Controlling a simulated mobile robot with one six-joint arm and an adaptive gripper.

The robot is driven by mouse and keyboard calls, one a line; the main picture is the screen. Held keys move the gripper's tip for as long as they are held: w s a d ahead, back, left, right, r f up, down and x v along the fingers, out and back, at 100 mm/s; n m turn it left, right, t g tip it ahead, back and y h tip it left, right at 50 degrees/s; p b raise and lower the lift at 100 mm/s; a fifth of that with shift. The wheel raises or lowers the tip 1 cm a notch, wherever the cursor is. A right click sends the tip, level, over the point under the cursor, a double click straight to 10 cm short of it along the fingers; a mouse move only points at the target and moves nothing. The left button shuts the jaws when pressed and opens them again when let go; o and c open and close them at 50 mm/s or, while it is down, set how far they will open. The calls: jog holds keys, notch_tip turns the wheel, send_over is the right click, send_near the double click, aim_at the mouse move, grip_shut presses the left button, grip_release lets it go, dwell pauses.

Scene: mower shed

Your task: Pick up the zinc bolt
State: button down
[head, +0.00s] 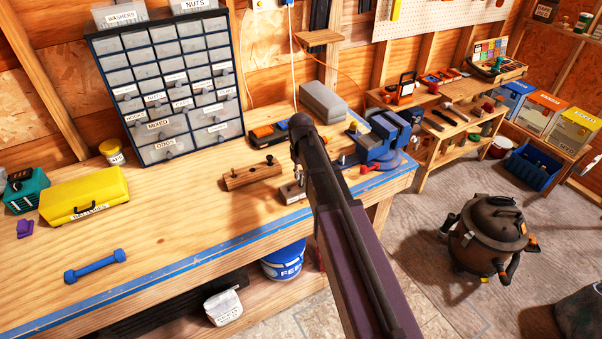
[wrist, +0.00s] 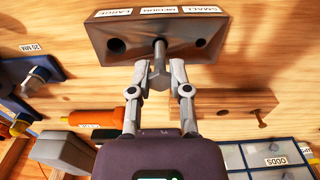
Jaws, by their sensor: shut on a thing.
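The zinc bolt (wrist: 159,50) is grey and stands in the middle hole of a grey block (wrist: 110,30) labelled LARGE, MEDIUM and SMALL, at the MEDIUM label in the wrist view. My gripper (wrist: 158,72) is shut on the bolt's upper end, with both fingertips meeting around it. The lower part of the bolt is inside or against the block; I cannot tell how deep. The block's two outer holes look empty. In the head view the block (head: 291,193) sits near the bench's front edge, and my arm hides most of the gripper and bolt.
A wooden block (head: 253,176) with pegs lies left of the grey block. A blue vise (head: 384,143) stands to the right. A grey box (head: 322,102) and a labelled drawer cabinet (head: 165,85) are behind. The front-left bench is mostly clear around a blue dumbbell-shaped item (head: 95,266).

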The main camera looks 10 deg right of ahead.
jog(key=s+r+p, duration=0.1)
jog(key=s+r, duration=0.1)
jog(key=s, duration=1.4)
jog(key=shift+f, duration=0.15)
notch_tip(320, 180, down, 3)
jog(key=b, duration=0.3)
jog(key=shift+f, duration=0.2)
jog(key=shift+s, duration=0.15)
